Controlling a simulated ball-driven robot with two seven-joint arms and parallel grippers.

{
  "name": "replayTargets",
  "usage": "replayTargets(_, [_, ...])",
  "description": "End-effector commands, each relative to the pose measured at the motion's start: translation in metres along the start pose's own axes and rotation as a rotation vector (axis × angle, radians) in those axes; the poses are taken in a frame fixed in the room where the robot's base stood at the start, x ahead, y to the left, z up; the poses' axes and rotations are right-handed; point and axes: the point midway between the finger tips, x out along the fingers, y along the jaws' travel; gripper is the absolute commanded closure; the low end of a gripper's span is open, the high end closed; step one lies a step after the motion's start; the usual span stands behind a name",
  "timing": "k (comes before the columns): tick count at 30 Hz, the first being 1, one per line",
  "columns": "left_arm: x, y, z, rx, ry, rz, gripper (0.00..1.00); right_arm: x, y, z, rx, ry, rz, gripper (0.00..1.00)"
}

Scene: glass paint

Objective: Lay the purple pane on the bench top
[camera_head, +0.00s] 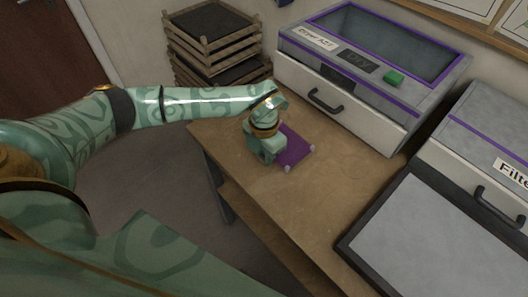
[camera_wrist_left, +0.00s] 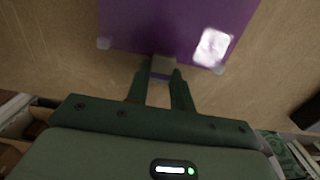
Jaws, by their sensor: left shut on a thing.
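The purple pane (camera_head: 296,148) is a flat square with pale corner pieces, low over the left part of the wooden bench top (camera_head: 330,195). Whether it touches the wood cannot be told. My left gripper (camera_head: 272,155) is at the pane's left edge and hides part of it in the head view. In the left wrist view, the fingers (camera_wrist_left: 160,76) are shut on a small grey tab at the edge of the purple pane (camera_wrist_left: 165,25). A bright reflection shows on the pane. My right gripper is not in view.
A grey machine with a purple-framed glass lid (camera_head: 395,40) stands at the back of the bench. Slatted trays (camera_head: 212,45) are stacked at the back left. A dark-framed pale panel (camera_head: 430,245) and another drawer unit (camera_head: 480,150) are at the right. Bare wood lies between.

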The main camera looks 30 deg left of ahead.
Motion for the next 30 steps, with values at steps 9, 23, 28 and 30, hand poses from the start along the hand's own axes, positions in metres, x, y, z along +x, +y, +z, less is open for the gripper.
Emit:
replayTargets(9, [0.0012,0.0001,0.0002,0.0,-0.001,0.0,1.0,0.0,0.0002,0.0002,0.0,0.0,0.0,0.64])
replayTargets(23, [0.0035,0.0001,0.0002,0.0,-0.001,0.0,0.51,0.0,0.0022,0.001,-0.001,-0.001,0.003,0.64])
replayTargets(28, [0.0023,0.0001,0.0001,0.0,0.0,0.0,0.51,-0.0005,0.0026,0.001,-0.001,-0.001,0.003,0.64])
replayTargets(30, [-0.0031,0.0002,0.0005,0.0,-0.002,0.001,0.51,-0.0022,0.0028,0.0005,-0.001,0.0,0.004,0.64])
